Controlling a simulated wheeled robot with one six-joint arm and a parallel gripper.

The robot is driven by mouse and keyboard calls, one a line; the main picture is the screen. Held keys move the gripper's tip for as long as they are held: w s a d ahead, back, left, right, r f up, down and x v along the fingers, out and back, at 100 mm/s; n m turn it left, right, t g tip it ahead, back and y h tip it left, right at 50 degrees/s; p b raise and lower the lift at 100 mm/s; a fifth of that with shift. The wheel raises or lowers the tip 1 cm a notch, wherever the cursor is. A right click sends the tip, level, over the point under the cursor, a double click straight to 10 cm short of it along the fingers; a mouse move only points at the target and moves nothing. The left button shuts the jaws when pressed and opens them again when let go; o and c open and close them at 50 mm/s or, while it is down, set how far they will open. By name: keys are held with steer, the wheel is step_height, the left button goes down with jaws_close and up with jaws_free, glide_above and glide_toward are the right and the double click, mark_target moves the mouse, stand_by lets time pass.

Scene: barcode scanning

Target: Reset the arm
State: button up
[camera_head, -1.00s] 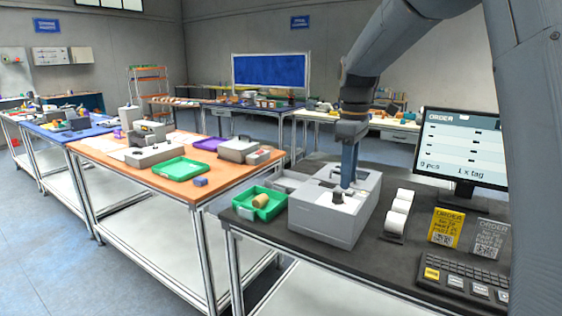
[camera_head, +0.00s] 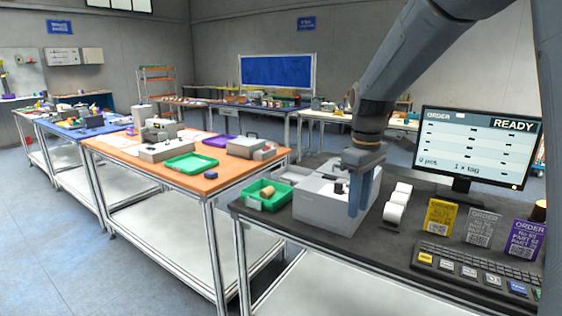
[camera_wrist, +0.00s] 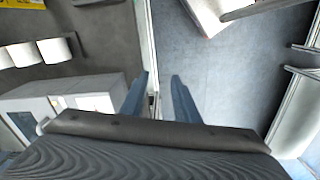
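My gripper (camera_head: 361,196) hangs from my arm just in front of the right side of the white box-shaped machine (camera_head: 318,216) on the dark table. In the wrist view my gripper (camera_wrist: 160,98) shows two blue-grey fingers spread apart with nothing between them. Behind the gap are the table edge and the grey floor. The white machine (camera_wrist: 72,100) lies to the left of the fingers in that view. The monitor (camera_head: 474,150) shows an order screen with "READY" at its top right.
A green tray (camera_head: 253,203) with a tan round item stands left of the machine. White rolls (camera_head: 396,204), order cards in yellow (camera_head: 438,217), grey (camera_head: 481,227) and purple (camera_head: 525,240), and a keyboard (camera_head: 472,262) lie to the right. An orange-topped table (camera_head: 205,185) stands at left.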

steer(key=s+f+m, duration=0.4)
steer(key=s+f, duration=0.2)
steer(key=s, duration=0.4)
steer(key=s+f+m, duration=0.4)
steer(key=s+f, duration=0.2)
steer(key=s, duration=0.4)
steer(key=shift+d+f+m+t, duration=0.15)
steer(key=shift+f+m+t, duration=0.15)
steer(key=shift+t, duration=0.1)
